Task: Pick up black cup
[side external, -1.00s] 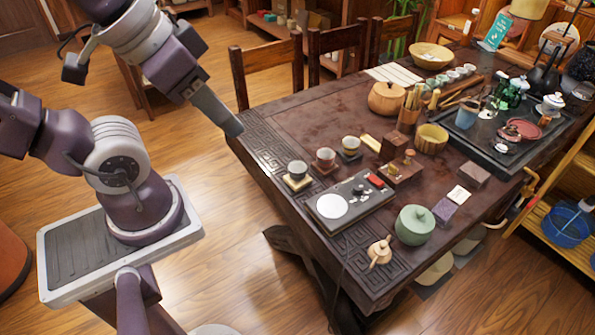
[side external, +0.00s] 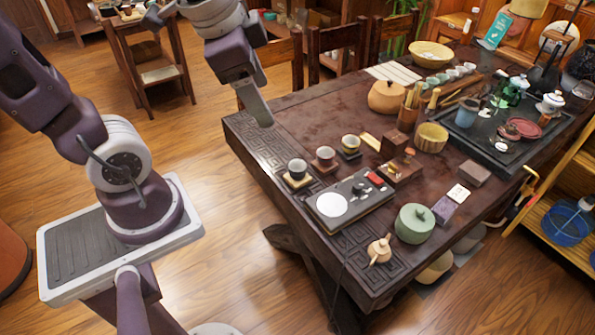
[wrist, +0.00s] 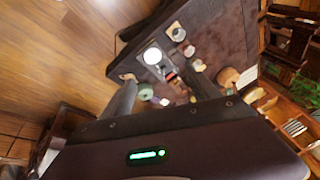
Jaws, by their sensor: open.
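The black cup (side external: 298,169) stands upright on a light square wooden coaster near the table's left front edge. It is first in a diagonal row of three cups, beside a reddish-brown cup (side external: 325,155) and a dark cup with a yellowish band (side external: 350,143). In the wrist view the three cups are small and blurred, and the black cup (wrist: 177,33) seems to be the one nearest the table edge. My gripper (side external: 267,122) hangs above the table's left end, up and left of the cups, apart from them. Its two fingers (wrist: 165,88) are spread and nothing shows held between them.
A black tray (side external: 362,206) with a white disc lies in front of the cups. A round wooden pot (side external: 387,97) stands farther back. The tabletop behind the cups (side external: 300,115) is clear.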

